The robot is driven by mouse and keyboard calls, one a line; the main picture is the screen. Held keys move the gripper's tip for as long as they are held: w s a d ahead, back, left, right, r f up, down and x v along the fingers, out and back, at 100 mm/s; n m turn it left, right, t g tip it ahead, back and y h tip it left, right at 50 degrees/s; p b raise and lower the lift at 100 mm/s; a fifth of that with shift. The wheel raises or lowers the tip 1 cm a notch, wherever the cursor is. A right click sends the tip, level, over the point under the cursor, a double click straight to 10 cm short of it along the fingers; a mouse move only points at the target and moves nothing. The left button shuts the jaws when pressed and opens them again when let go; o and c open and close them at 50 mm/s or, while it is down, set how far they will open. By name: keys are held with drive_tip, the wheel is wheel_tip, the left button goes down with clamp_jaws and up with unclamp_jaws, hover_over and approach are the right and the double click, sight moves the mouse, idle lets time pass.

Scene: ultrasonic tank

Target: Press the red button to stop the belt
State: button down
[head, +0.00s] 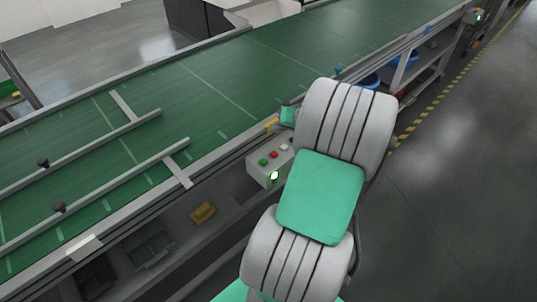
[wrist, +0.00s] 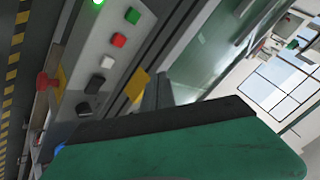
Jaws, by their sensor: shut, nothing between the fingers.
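The red button (head: 274,154) sits on the top of a pale grey control box (head: 257,172) at the belt's near side, between a green button (head: 263,161) and a white one (head: 284,147). In the wrist view the red button (wrist: 119,39) is in plain sight at upper left, in a row with green, white and black buttons. My gripper (wrist: 163,91) is shut and empty, to the right of the button row and apart from the red button. In the head view my arm hides most of the gripper and the box's right end.
The green belt (head: 215,85) with metal guide rails runs behind the box. A red mushroom-shaped knob (wrist: 42,81) is at the box's left in the wrist view. Open floor (head: 455,185) is at right.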

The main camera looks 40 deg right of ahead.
sight(276, 155)
wheel_tip(276, 155, down, 9)
drive_tip(key=b, duration=0.6)
drive_tip(key=shift+d, duration=0.1)
idle(1.9)
drive_tip(key=shift+f+b, duration=0.4)
drive_tip(key=shift+b, duration=0.05)
drive_tip(key=shift+f+b, duration=0.35)
drive_tip(key=shift+f, duration=0.15)
idle(0.5)
drive_tip(key=shift+r+p, duration=0.6)
drive_tip(key=shift+r, duration=0.3)
